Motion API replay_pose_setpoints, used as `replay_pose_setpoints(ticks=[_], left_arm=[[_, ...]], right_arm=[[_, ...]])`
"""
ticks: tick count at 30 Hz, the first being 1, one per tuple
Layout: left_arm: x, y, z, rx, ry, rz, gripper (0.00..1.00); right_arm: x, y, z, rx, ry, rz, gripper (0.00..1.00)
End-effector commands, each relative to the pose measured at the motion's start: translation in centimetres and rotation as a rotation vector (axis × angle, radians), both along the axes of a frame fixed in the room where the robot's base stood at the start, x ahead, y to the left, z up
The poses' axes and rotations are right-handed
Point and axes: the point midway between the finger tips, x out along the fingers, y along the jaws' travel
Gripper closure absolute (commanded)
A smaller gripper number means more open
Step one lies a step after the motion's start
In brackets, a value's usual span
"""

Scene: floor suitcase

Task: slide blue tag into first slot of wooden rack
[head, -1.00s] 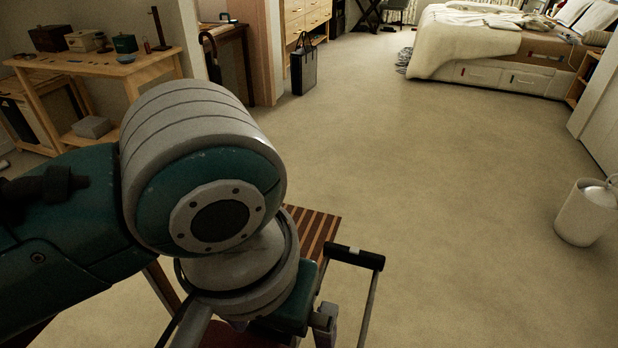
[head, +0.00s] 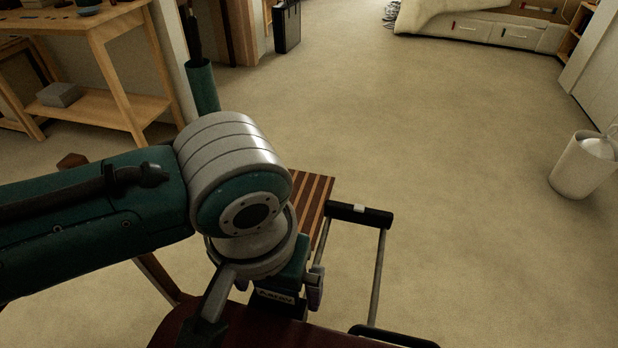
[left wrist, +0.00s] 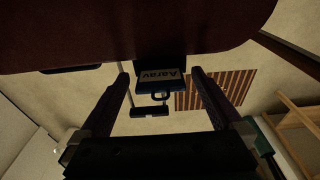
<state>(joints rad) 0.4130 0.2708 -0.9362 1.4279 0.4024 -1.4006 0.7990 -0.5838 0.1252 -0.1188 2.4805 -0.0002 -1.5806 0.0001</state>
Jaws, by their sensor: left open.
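A dark tag (head: 275,299) with a pale name strip hangs at the edge of the dark red suitcase (head: 240,333). In the left wrist view the tag (left wrist: 159,80) reads "Aarav" and has a loop at one end; its blue colour is not clear. My left gripper (head: 266,290) is open, its fingers on either side of the tag, with gaps showing in the left wrist view (left wrist: 159,76). A striped wooden slatted surface (head: 316,197) lies beyond my wrist, partly hidden; I cannot make out a rack with slots. My right gripper is out of view.
The suitcase's pull handle (head: 358,213) stands up just right of my left gripper. A wooden shelf table (head: 100,95) is at the upper left, a white bin (head: 580,168) at the right. The carpet (head: 450,120) between is clear.

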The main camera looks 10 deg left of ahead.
Motion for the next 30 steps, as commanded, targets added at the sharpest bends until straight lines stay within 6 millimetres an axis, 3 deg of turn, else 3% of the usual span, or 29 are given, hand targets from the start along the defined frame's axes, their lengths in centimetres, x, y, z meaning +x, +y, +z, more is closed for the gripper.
replay_pose_setpoints(ticks=[8, 30], left_arm=[[0.05, -0.01, -0.26, 0.000, 0.000, -0.001, 0.01], [0.02, 0.01, -0.26, 0.000, 0.000, 0.000, 0.83]], right_arm=[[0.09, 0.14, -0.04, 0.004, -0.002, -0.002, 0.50], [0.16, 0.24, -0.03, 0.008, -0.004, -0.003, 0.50]])
